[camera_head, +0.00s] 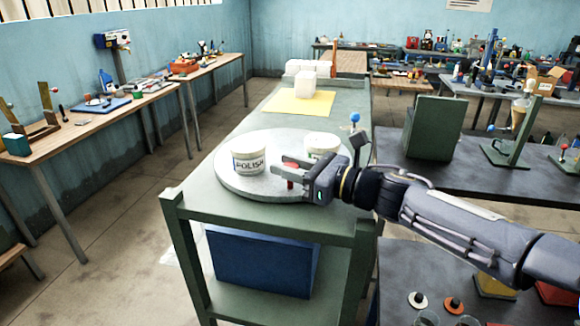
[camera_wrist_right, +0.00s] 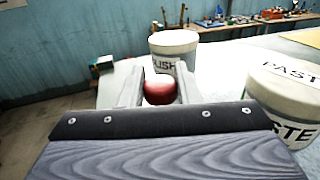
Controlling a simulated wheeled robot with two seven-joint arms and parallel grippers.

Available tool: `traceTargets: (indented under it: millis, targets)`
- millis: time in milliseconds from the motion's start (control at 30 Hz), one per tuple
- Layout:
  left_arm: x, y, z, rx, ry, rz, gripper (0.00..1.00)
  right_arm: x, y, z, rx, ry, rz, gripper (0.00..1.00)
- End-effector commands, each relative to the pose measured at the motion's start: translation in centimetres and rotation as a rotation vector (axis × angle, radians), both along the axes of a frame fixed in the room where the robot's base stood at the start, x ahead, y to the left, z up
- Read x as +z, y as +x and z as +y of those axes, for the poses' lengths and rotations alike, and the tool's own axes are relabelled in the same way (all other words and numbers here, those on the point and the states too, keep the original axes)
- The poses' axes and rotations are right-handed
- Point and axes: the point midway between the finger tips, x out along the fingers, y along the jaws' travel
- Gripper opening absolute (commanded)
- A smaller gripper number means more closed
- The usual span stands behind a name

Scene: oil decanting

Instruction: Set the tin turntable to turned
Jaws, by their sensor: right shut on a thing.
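The tin turntable (camera_head: 228,181) is a round grey disc on the near end of the green bench. A white tin marked POLISH (camera_head: 248,160) stands on its left part. A second white tin (camera_head: 322,142) stands at its back right, partly hidden by my gripper; in the right wrist view this tin reads PASTE (camera_wrist_right: 290,100). My right gripper (camera_head: 288,172) is at the turntable's front right, shut on a red knob (camera_head: 291,183). The red knob (camera_wrist_right: 160,90) shows between its fingers in the right wrist view, in front of the POLISH tin (camera_wrist_right: 173,45). My left gripper is not in view.
A yellow mat (camera_head: 300,103) with white blocks (camera_head: 305,80) lies farther back on the bench. A blue-knobbed lever (camera_head: 355,118) stands at the bench's right edge, close to my right wrist. A blue bin (camera_head: 260,262) sits on the lower shelf.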

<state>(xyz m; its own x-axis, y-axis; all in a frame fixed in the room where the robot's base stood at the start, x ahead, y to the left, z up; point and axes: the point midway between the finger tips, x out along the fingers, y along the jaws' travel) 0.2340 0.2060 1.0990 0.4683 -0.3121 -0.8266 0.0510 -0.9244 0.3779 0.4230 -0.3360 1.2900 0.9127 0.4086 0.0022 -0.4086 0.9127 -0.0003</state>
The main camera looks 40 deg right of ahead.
Motion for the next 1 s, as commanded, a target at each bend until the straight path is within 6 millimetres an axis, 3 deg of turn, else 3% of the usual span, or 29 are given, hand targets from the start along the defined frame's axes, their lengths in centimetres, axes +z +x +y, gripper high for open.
traceTargets:
  millis: [267, 300, 467, 767, 1000]
  targets:
    - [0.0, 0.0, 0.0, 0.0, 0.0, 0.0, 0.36, -0.1, 0.0, 0.0, -0.001, -0.001, 0.002, 0.0]
    - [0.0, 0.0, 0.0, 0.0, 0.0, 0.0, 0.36, -0.1, 0.0, 0.0, -0.001, -0.001, 0.002, 0.32]
    - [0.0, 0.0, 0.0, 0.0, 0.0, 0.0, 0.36, -0.1, 0.0, 0.0, -0.001, -0.001, 0.003, 0.51]
    - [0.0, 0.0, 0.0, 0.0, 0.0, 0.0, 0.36, -0.1, -0.2, -0.1, -0.002, 0.0, 0.002, 0.51]
    - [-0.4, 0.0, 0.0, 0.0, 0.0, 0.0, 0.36, -0.2, -3.3, -1.7, -0.008, 0.001, 0.0, 0.51]
